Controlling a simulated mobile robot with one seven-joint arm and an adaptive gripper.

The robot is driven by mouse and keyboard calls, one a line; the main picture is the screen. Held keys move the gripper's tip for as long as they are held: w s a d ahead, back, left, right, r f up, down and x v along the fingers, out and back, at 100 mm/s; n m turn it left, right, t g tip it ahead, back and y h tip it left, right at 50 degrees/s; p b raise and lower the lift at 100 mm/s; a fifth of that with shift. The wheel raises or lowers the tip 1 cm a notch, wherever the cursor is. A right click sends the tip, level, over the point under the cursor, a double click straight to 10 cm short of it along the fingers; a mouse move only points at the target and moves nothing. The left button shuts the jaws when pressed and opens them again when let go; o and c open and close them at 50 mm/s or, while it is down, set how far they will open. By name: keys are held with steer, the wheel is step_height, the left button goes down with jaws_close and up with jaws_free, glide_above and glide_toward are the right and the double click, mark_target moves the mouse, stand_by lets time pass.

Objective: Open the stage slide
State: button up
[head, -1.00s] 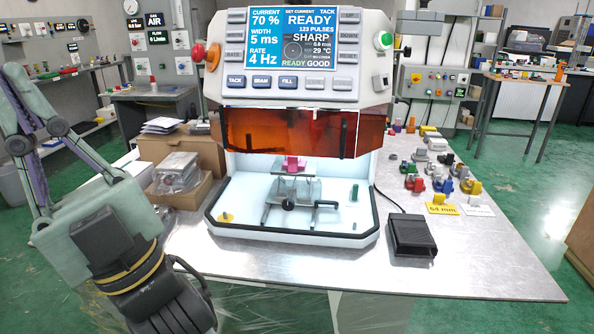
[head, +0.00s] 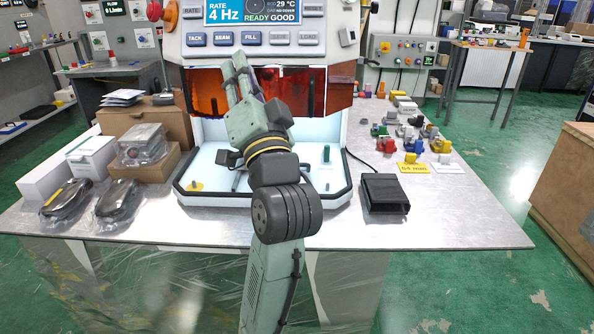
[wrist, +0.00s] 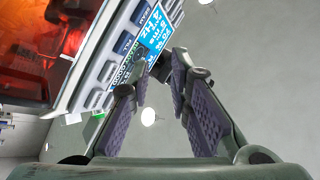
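The machine's white work bay (head: 210,160), edged in black, stands open at the front below the orange window (head: 303,92). My arm stands in front of it and hides most of the stage fixture in its middle; only a small grey part shows beside the arm. My gripper (head: 243,78) points upward in front of the orange window, just below the button panel. In the wrist view my gripper (wrist: 155,78) has its two purple-padded fingers apart with a gap between them and grips nothing. The machine's panel and orange window lie at the upper left there.
A black pedal (head: 385,193) lies right of the machine. Several small coloured parts and a yellow 64 mm card (head: 413,170) are farther right. Cardboard boxes (head: 150,125) and two bagged dark items (head: 117,200) are on the left. The table's front right is clear.

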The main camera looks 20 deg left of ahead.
steer(key=w+d+f+m+g+h+b, duration=0.1)
steer(key=w+d+f+m+g+h, duration=0.15)
steer(key=f, duration=0.55)
steer(key=w+d+f+m+g+h, duration=0.15)
steer(key=w+d+f+m, duration=0.25)
steer(key=f, duration=0.4)
steer(key=w+d+f+m+g+h+b, duration=0.1)
steer(key=w+d+f+m+g, duration=0.2)
steer(key=f, duration=0.5)
steer(key=shift+t, duration=0.3)
steer(key=p+x, duration=0.2)
steer(key=x, duration=0.8)
steer(key=shift+w, duration=0.3)
steer(key=shift+d, duration=0.1)
steer(key=shift+c, duration=0.3)
jaws_close()
